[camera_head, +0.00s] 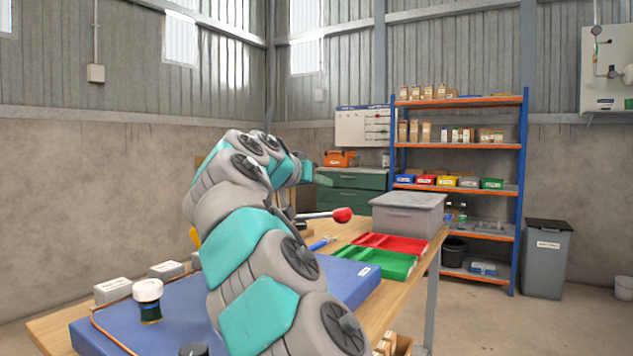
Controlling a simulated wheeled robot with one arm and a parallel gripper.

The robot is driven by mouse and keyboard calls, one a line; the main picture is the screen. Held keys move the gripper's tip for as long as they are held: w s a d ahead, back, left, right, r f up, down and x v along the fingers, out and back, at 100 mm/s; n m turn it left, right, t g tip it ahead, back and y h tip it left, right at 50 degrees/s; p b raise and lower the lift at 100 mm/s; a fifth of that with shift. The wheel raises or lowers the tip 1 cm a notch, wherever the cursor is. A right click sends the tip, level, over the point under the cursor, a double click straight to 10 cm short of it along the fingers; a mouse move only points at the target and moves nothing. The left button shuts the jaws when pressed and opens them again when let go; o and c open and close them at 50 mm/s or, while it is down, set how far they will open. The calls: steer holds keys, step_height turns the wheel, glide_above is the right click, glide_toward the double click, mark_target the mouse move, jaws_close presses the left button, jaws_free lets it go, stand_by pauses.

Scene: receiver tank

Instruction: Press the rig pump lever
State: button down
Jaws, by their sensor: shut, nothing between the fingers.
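The rig pump lever shows as a pale metal rod with a red knob (342,214) at its right end. It sticks out to the right from behind my arm, roughly level, above the back of the wooden bench. Its pivot and most of the pump are hidden behind my arm. My grey and teal arm rises from the bottom middle and bends over to the right above the lever.
A blue mat (355,279) on the bench (62,326) carries a white-capped jar (149,300). Red (396,243) and green (385,263) trays and a grey lidded bin (408,214) stand at the right. Beyond are shelving (521,190) and a waste bin (546,262).

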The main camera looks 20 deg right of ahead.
steer(key=p, duration=0.1)
glide_above(334, 216)
steer(key=shift+f, duration=0.7)
steer(key=shift+s+f+b, duration=0.2)
steer(key=shift+f, duration=0.8)
steer(key=shift+s+f+b, duration=0.15)
steer(key=shift+s+f, duration=0.05)
steer(key=shift+f, duration=0.75)
